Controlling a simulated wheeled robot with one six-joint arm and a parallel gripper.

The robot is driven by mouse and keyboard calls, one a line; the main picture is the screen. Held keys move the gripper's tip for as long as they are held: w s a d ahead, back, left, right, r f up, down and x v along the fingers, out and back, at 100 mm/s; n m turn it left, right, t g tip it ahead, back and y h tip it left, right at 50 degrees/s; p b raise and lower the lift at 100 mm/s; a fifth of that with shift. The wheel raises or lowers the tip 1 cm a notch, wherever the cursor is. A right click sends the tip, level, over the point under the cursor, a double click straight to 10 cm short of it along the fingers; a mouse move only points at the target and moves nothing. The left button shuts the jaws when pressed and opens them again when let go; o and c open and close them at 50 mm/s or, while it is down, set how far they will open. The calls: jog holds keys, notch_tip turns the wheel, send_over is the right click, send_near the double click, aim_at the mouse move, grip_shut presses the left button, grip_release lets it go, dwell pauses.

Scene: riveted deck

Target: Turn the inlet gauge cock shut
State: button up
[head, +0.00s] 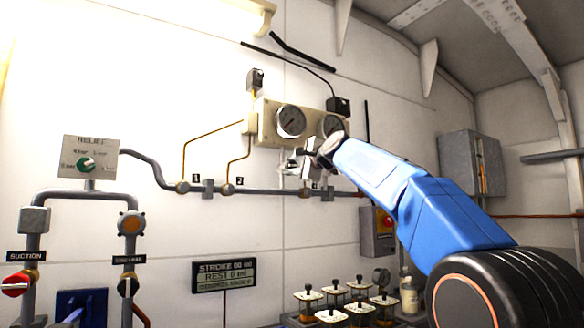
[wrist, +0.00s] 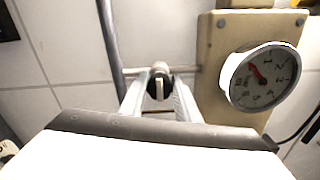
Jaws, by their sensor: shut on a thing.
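A small cock (wrist: 160,74) with a black body and a pale upright handle (wrist: 159,90) is ahead in the wrist view, between my two fingers. My gripper (wrist: 160,98) is shut on this handle; its fingers show as pale bars on either side. In the head view my gripper (head: 292,165) is at the wall just below the gauge panel (head: 265,128), and the handle is hard to make out there. A round gauge (head: 291,121) is on the panel and a second gauge (head: 330,125) is partly behind my wrist. No label on the held cock is readable.
A grey pipe with valves tagged 1 (head: 182,187) and 2 (head: 227,188) runs along the wall. A gauge (wrist: 265,76) is close on the right in the wrist view. A relief plate (head: 89,157) and red suction handle (head: 16,284) are at left.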

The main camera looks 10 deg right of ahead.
jog(key=o, duration=1)
jog(key=shift+f, duration=0.1)
jog(key=shift+o, duration=0.2)
jog(key=shift+s+d, duration=0.1)
jog(key=v, duration=1.7)
jog(key=shift+s, duration=0.1)
jog(key=s+a+f+n+g+h, duration=0.1)
jog(key=s+f+n+g, duration=0.3)
jog(key=f, duration=0.8)
jog(key=s+a+f+n+g+h, duration=0.1)
jog(key=s+f+n, duration=0.1)
jog(key=s+f, duration=0.7)
jog(key=s+a+f+n+g, duration=0.1)
jog(key=s+f+n+g, duration=0.15)
jog(key=f, duration=1.15)
jog(key=s+d+f+n+g+h, duration=0.1)
jog(key=s+f+n, duration=0.3)
jog(key=s+f, duration=0.7)
jog(key=s+d+f+n+g+h, duration=0.2)
jog(key=s+f, duration=0.9)
jog(key=f, duration=0.8)
jog(key=shift+s+d+n+g+h, duration=0.25)
jog(key=shift+d+n+g, duration=0.35)
jog(key=shift+n+g, duration=0.45)
